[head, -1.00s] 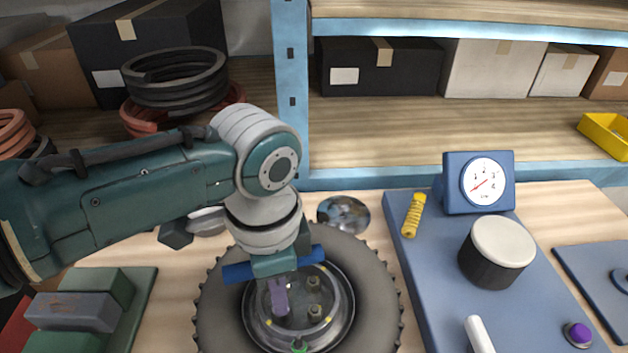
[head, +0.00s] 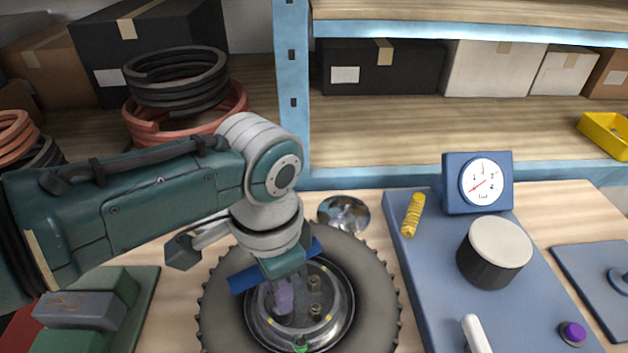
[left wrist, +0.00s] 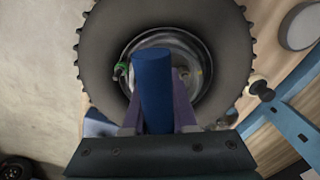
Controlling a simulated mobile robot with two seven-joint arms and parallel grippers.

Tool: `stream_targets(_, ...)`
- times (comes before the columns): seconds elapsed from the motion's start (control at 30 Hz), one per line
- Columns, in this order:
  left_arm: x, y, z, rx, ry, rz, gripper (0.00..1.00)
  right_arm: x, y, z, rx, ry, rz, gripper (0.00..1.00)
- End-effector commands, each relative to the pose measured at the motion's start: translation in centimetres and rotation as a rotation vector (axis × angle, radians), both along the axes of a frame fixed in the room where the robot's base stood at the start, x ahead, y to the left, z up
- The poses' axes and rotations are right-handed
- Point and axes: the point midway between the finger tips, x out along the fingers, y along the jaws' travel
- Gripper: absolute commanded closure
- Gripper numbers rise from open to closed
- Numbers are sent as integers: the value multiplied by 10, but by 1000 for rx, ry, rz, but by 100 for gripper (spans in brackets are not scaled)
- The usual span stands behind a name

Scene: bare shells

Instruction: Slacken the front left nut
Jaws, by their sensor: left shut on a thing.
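A dark toothed wheel (head: 378,287) lies flat on the bench, with a round metal hub (head: 345,318) in its middle. Two brass-coloured nuts (head: 315,284) show in the hub, and a green piece (head: 300,345) sits at its near edge. The front left nut cannot be made out; my gripper covers that side. My left gripper (head: 284,298) points down over the hub's left part, its purple fingers shut on a blue bar (head: 243,283), perhaps a wrench handle. In the left wrist view the blue bar (left wrist: 152,85) hides much of the hub. My right gripper is not in view.
To the right, a blue board (head: 425,290) carries a gauge (head: 482,182), a white-topped cylinder (head: 497,247) and a yellow coiled piece (head: 413,214). A metal dish (head: 343,212) lies behind the wheel. Stacked blocks (head: 75,310) stand left. A blue shelf post (head: 291,100) rises behind.

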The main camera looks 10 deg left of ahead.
Motion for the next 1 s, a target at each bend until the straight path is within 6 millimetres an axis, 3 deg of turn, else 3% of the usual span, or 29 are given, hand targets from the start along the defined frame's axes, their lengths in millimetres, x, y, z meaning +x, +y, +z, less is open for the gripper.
stream_targets(0.23, 1, -1, 2, -3, -3, 7, 100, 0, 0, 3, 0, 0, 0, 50)
stream_targets(0.5, 1, -1, 1, -3, -2, 246, 100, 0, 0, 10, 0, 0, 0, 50)
stream_targets(0.87, 1, -1, 1, -3, -4, 249, 100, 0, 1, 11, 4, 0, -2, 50)
stream_targets(1.0, 1, -2, 3, -5, -3, 373, 100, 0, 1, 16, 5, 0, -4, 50)
